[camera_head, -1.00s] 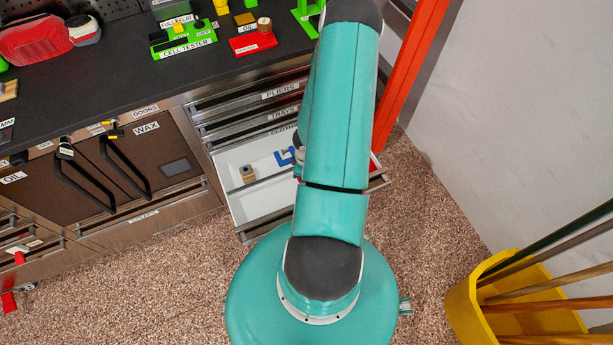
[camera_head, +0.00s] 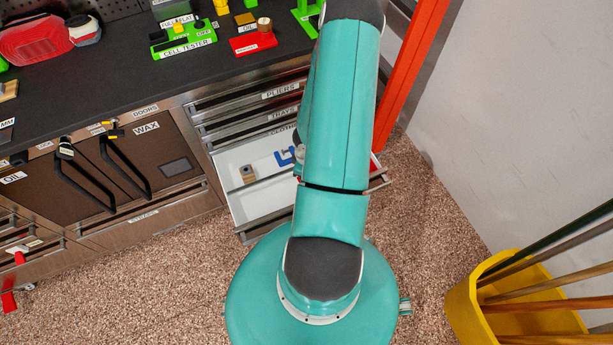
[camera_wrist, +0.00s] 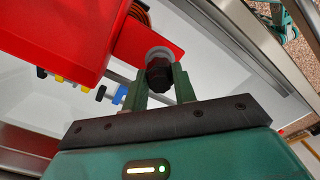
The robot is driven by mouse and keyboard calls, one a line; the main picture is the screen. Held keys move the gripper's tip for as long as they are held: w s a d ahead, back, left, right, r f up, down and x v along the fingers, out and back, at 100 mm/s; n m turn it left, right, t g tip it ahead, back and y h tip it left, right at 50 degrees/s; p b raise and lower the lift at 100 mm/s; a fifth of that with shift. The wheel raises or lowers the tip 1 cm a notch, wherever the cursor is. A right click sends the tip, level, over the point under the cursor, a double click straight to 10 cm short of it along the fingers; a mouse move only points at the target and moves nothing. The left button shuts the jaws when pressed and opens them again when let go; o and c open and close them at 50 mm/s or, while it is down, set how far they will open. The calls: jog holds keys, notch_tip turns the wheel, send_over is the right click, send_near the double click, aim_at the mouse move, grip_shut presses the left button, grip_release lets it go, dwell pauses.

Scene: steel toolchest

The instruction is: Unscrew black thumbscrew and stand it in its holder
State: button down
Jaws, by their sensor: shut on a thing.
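In the wrist view, my gripper (camera_wrist: 160,90) is shut on a black, faceted knob that appears to be the black thumbscrew (camera_wrist: 159,74). It sits between the two green fingers near their tips. A pale grey round collar (camera_wrist: 158,52) shows just beyond the knob, against a red part (camera_wrist: 130,45). I cannot tell whether the thread is still engaged. In the head view, my gripper and the thumbscrew are hidden behind my teal arm. I cannot make out which thing is the thumbscrew's holder.
In the head view, an open white drawer (camera_head: 265,200) holds a small brown block with a dark top (camera_head: 248,174) and a blue piece (camera_head: 285,157). An orange-red post (camera_head: 412,70) stands right of the chest. A yellow bin (camera_head: 520,300) with poles stands at lower right.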

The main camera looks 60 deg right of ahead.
jog(key=shift+r, duration=0.25)
jog(key=shift+r, duration=0.85)
jog(key=shift+f, duration=1.7)
dwell(0.4)
jog(key=c, duration=1)
grip_release()
jog(key=shift+r, duration=0.1)
jog(key=shift+r, duration=4.45)
